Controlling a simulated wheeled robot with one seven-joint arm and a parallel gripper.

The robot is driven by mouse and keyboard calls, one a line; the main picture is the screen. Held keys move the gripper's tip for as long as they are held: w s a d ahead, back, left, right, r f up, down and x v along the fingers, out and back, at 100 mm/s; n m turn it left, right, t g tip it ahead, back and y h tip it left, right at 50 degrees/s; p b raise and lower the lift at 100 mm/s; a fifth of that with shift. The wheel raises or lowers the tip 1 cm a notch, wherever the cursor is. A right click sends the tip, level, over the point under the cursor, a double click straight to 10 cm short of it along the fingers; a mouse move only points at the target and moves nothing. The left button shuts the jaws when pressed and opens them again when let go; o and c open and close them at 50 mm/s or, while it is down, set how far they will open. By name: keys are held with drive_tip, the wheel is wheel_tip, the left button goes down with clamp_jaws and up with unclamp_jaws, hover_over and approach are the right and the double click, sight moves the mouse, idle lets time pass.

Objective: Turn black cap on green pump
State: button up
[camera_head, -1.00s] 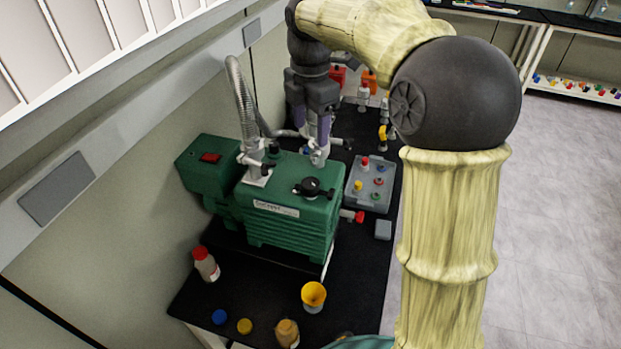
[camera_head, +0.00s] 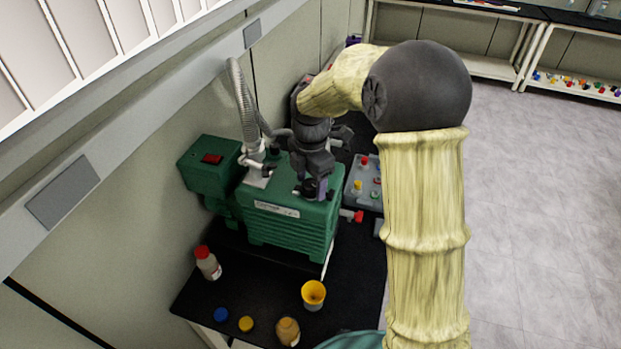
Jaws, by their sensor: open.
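The green pump (camera_head: 290,228) stands on the black bench top, with a grey hose fitting rising from its top. My gripper (camera_head: 312,193) is over the right part of the pump's top and points down. The black cap (camera_head: 298,190) is mostly hidden behind the gripper; only a small dark part shows at its left. The gripper is open. I cannot tell whether its fingers stand around the cap or touch it.
A grey tray (camera_head: 353,200) with small coloured caps lies right of the pump. A red-capped bottle (camera_head: 208,263), a yellow cup (camera_head: 313,294), a brown bottle (camera_head: 287,331) and loose blue (camera_head: 220,314) and yellow (camera_head: 246,324) caps are in front. The wall is close on the left.

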drive_tip(key=shift+c, duration=0.2)
drive_tip(key=c, duration=0.9)
drive_tip(key=shift+c, duration=0.2)
drive_tip(key=shift+m, duration=0.4)
